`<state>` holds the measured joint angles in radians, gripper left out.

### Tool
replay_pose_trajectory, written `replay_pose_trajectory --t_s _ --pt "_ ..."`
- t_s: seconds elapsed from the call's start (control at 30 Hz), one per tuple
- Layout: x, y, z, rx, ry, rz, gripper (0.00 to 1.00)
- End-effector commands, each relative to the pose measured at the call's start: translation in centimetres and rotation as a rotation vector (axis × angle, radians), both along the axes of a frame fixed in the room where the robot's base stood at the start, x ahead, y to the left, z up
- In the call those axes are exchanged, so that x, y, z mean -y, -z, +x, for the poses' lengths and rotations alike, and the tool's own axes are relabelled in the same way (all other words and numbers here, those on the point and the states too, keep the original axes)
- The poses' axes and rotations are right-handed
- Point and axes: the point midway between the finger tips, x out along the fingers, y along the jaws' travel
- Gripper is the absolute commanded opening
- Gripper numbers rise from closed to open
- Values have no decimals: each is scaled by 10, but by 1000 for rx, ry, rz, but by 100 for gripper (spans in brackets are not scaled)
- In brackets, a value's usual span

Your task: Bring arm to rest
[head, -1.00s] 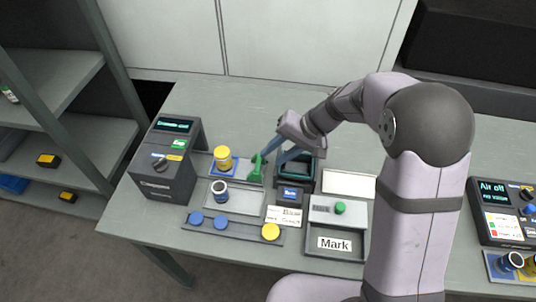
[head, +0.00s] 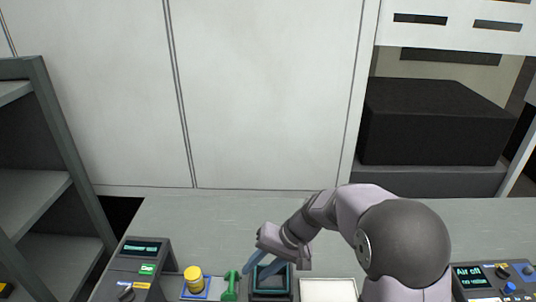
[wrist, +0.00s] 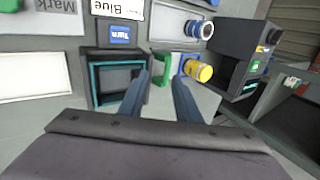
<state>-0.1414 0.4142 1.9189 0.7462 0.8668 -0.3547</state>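My gripper (head: 258,270) hangs over the bench near its front part, above the dark square holder with a teal inner rim (head: 271,281). In the wrist view my gripper (wrist: 161,80) has its two blue fingers spread apart with nothing between them that it holds. A green upright part (wrist: 163,69) shows just beyond the fingertips; in the head view the green part (head: 232,284) stands left of the fingers. My arm is bent, reaching left from its column.
A yellow cylinder (head: 194,279) stands on a blue-edged plate left of the green part. A dark device with a screen (head: 139,268) is at the left, and an "Air off" panel (head: 487,281) at the right. A shelf (head: 45,190) stands at far left. The bench behind my arm is clear (head: 215,222).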

Motion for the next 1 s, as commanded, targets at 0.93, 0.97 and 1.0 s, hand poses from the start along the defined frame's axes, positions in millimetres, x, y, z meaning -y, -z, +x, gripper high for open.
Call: replay_pose_trajectory --t_s 0.93,0.97,1.0 --pt "188 17 -173 -4 -13 -554 30" --pt "188 17 -173 -4 -13 -554 30" --pt "188 17 -173 -4 -13 -554 30"
